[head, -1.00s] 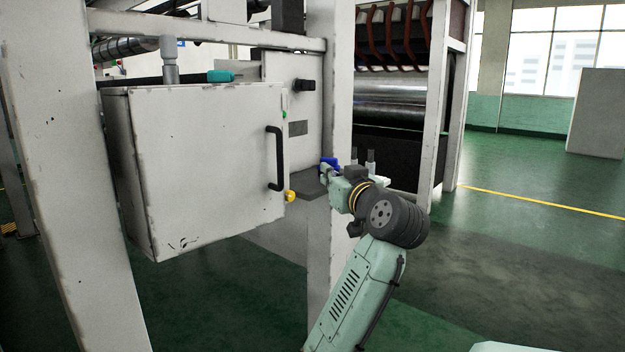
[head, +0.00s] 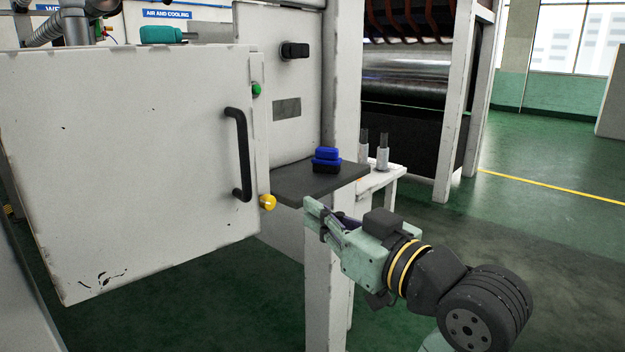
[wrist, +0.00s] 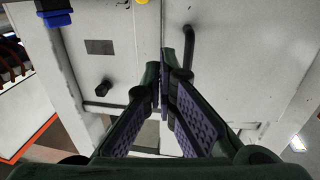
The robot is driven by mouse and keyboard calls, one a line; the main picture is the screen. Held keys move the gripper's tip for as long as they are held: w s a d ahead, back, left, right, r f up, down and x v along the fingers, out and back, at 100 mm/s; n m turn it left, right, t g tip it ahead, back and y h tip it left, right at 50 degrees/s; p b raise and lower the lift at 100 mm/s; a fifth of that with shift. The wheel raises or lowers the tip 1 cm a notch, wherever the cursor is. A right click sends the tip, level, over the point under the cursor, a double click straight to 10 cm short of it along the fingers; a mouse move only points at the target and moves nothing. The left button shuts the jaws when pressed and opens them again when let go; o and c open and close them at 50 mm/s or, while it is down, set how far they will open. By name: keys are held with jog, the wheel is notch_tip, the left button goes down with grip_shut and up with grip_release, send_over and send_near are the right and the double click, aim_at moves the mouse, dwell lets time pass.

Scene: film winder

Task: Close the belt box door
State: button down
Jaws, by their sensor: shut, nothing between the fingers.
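The belt box door (head: 130,170) is a worn white panel at the left of the head view, with a black bar handle (head: 240,155) near its right edge. Its right edge is beside a narrow strip with a green button (head: 256,89) and a yellow knob (head: 267,203); I cannot tell how wide any gap is. My gripper (head: 310,212) is shut and empty, right of the handle and apart from it. In the wrist view, the fingertips (wrist: 163,85) are together, with the handle (wrist: 188,45) beyond them to the right.
A dark shelf (head: 290,188) holding blue-and-black items (head: 326,158) juts out by my gripper. A white post (head: 325,280) stands below it. A black switch (head: 294,50) is on the back panel. Open green floor (head: 560,220) lies to the right.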

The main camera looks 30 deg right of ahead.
aim_at(256, 184)
jog(key=shift+y, duration=0.3)
jog(key=p+x, duration=0.1)
jog(key=x, duration=0.3)
jog(key=p+x, duration=0.1)
jog(key=x, duration=0.3)
jog(key=p+x, duration=0.1)
jog(key=x, duration=0.4)
jog(key=shift+a+f, duration=0.25)
jog(key=shift+f, duration=0.15)
jog(key=shift+w+p, duration=0.35)
jog(key=shift+w, duration=0.1)
jog(key=shift+x, duration=1.45)
jog(key=shift+f, duration=0.15)
jog(key=shift+s, duration=0.15)
